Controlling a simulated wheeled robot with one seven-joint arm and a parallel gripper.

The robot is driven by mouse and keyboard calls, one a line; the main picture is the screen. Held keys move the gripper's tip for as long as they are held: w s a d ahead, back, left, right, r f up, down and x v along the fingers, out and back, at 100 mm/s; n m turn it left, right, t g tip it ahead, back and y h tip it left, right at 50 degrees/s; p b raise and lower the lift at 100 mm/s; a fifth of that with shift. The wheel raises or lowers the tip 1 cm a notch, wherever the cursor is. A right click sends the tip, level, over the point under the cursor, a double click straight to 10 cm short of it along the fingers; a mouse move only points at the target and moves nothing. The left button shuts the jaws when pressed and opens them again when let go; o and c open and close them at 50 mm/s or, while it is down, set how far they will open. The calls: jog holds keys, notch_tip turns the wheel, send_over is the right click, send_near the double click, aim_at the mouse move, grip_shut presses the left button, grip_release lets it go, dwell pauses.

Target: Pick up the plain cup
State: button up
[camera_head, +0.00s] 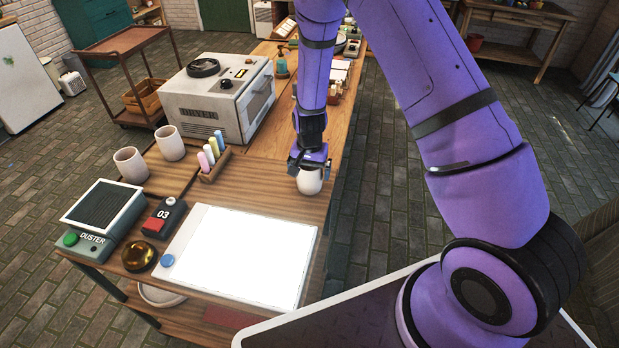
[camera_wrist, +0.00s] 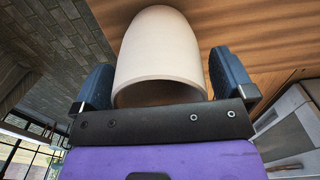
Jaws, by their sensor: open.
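A plain whitish cup (camera_head: 310,181) stands on the wooden table near its right edge. My gripper (camera_head: 308,162) is over it, reaching down from above. In the wrist view the cup (camera_wrist: 160,50) sits between the two dark blue fingers of my gripper (camera_wrist: 163,82), with a gap on each side. The gripper is open around the cup. The cup's rim faces the gripper's palm, and the lower rim is partly hidden by the black bracket. Two more plain cups, one nearer (camera_head: 130,165) and one farther (camera_head: 170,143), stand at the table's left side.
A glowing white panel (camera_head: 240,255) lies in front of the gripped area. A rack of coloured sticks (camera_head: 214,160) and a grey oven (camera_head: 218,98) stand to the left. A duster box (camera_head: 104,210), a red 03 device (camera_head: 163,217) and a gold dome (camera_head: 139,256) are at the front left.

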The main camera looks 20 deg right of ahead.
jog(key=shift+f, duration=0.25)
jog(key=c, duration=1)
jog(key=shift+o, duration=0.2)
jog(key=shift+r, duration=0.1)
